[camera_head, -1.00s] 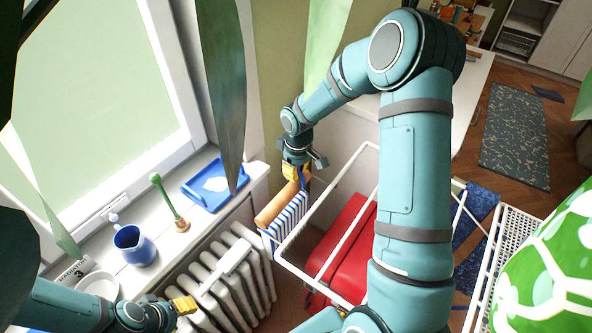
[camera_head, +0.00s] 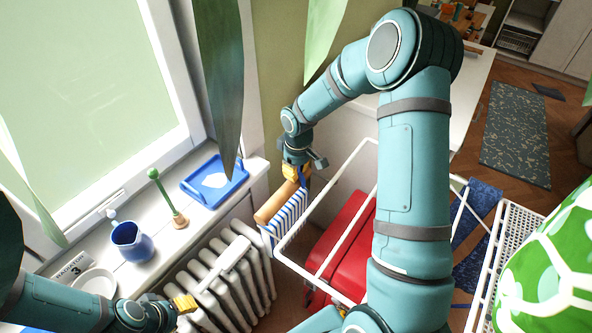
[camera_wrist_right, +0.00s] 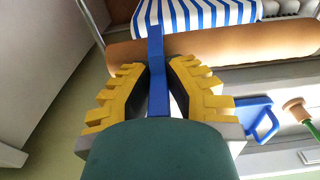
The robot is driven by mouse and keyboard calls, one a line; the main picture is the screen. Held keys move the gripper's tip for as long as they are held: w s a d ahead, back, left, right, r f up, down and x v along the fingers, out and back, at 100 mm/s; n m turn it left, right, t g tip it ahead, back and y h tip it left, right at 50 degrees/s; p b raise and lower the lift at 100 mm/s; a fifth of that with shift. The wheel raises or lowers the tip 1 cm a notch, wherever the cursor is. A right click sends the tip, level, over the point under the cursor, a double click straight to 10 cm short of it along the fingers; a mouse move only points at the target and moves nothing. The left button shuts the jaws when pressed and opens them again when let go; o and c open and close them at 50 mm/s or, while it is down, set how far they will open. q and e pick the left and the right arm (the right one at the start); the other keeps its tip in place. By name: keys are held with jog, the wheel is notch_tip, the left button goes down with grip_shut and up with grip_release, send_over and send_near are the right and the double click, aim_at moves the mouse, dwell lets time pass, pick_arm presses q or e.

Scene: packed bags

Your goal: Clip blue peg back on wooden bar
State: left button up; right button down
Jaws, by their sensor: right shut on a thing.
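The wooden bar (camera_head: 268,211) runs beside the radiator, with a blue-and-white striped cloth (camera_head: 287,219) hanging on it. The bar (camera_wrist_right: 240,47) crosses the right wrist view, the cloth (camera_wrist_right: 200,14) over it. My right gripper (camera_head: 297,172) is at the far end of the bar. In the wrist view its yellow fingers (camera_wrist_right: 158,72) are shut on the blue peg (camera_wrist_right: 156,85). The peg's far end overlaps the bar and the cloth's edge; whether it grips the bar I cannot tell. My left gripper (camera_head: 184,304) is over the radiator, away from the bar; its jaw opening is unclear.
A white wire rack (camera_head: 330,258) with a red case (camera_head: 345,245) stands right of the bar. The radiator (camera_head: 228,275) is left of it. Leaves hang in front.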

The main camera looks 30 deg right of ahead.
jog(key=c, duration=1)
grip_release()
jog(key=r, duration=1.2)
jog(key=shift+s+d, duration=0.1)
jog(key=shift+s, duration=0.15)
